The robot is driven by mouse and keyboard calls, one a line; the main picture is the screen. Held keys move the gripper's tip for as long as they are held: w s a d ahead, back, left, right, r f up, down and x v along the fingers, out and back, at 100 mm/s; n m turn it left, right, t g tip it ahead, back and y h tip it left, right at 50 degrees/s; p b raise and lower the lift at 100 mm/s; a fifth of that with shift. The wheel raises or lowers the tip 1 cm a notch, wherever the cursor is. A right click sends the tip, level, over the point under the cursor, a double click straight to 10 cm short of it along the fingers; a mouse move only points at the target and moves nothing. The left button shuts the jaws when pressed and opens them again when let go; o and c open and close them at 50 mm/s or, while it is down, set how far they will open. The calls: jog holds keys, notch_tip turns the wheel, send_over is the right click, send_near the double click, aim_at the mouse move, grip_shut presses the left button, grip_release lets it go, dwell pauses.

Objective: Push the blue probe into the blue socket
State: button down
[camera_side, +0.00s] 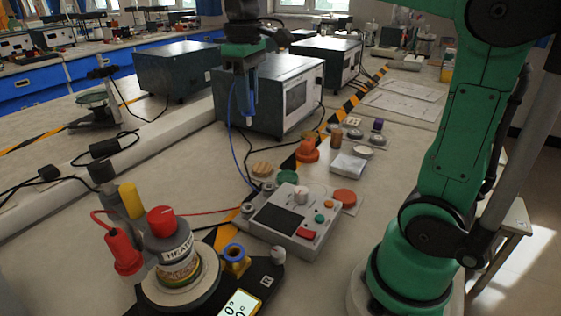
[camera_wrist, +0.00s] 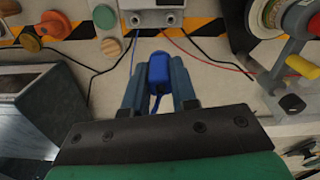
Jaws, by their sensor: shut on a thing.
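The blue probe (camera_wrist: 158,69) is held between the two fingers of my gripper (camera_wrist: 158,78) in the wrist view. In the side view my gripper (camera_side: 245,100) hangs high above the bench, left of the white meter box, with the blue probe (camera_side: 242,92) pointing down in it. A blue cable runs down from the probe toward the meter box. The blue socket (camera_side: 234,252) is a blue ring on a yellowish body, at the front between the heater and the meter box. The probe is well above and apart from it. I cannot make out the socket in the wrist view.
A can labelled "HEA…" with a red top (camera_side: 162,222) stands left of the socket. A red probe (camera_side: 122,250) stands further left. The white meter box (camera_side: 292,225) with dark screen lies behind right. Dark instrument boxes (camera_side: 262,95) stand behind my gripper. Cables cross the bench.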

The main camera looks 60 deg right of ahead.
jog(key=shift+s+a+f+n, duration=1.25)
jog(key=shift+a+f, duration=0.35)
jog(key=shift+a, duration=1)
jog(key=shift+s+a+f+n, duration=1.1)
jog(key=shift+s+a+f, duration=0.4)
jog(key=shift+a, duration=1.05)
jog(key=shift+s+a+f+n, duration=1.15)
jog(key=shift+a+f, duration=0.55)
jog(key=shift+a, duration=0.9)
jog(key=shift+f, duration=1.65)
jog(key=shift+c, duration=1.9)
grip_release()
notch_tip(320, 180, up, 8)
jog(key=shift+f, duration=0.25)
